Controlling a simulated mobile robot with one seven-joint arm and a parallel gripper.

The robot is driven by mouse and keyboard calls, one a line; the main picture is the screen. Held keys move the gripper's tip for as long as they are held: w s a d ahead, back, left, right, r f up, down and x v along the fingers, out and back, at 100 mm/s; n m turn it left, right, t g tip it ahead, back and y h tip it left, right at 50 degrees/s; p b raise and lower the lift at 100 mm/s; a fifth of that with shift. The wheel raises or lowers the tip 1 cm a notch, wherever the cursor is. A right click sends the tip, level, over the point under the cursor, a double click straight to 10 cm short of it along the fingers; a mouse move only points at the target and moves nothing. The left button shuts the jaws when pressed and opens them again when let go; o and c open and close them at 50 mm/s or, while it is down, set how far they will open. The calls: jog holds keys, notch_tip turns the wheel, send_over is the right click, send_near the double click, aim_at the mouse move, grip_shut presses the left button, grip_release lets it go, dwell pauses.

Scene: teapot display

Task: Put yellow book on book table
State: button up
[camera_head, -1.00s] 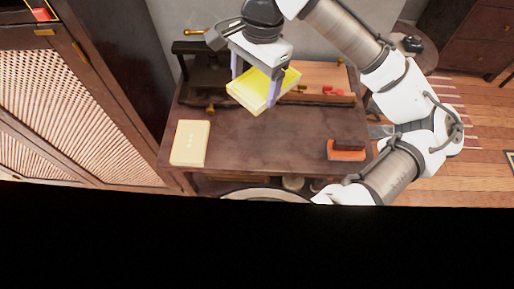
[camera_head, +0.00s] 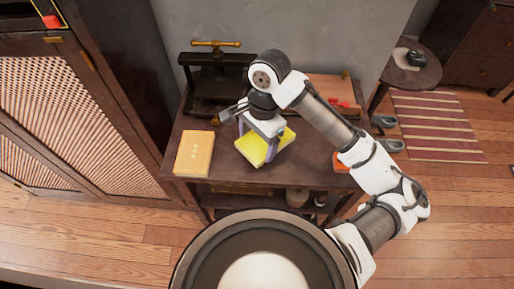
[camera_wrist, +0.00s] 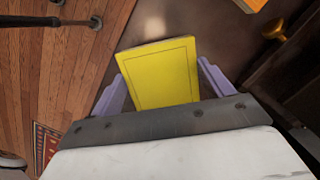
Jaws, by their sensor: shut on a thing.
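The yellow book (camera_head: 258,149) is between the fingers of my gripper (camera_head: 256,141), which is shut on it. In the wrist view the yellow book (camera_wrist: 162,75) lies flat between the two purple fingers (camera_wrist: 165,85). The book table (camera_head: 218,172) is the dark wooden table under it. The held book is over the middle front of the tabletop, low over it or touching it; I cannot tell which. Part of the book is hidden by my gripper.
A tan-orange book (camera_head: 194,154) lies at the table's left front. A dark press with a brass handle (camera_head: 216,75) stands at the back left. A wooden board (camera_head: 328,90) with red items is at the back right. A reddish object (camera_head: 342,164) is partly hidden behind my arm.

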jog(key=shift+f, duration=1.95)
jog(key=shift+f, duration=0.15)
jog(key=o, duration=1.3)
jog(key=r, duration=0.4)
jog(key=w+d+r, duration=0.1)
jog(key=r, duration=0.7)
jog(key=shift+w+d+r, duration=0.1)
jog(key=shift+w+d, duration=0.05)
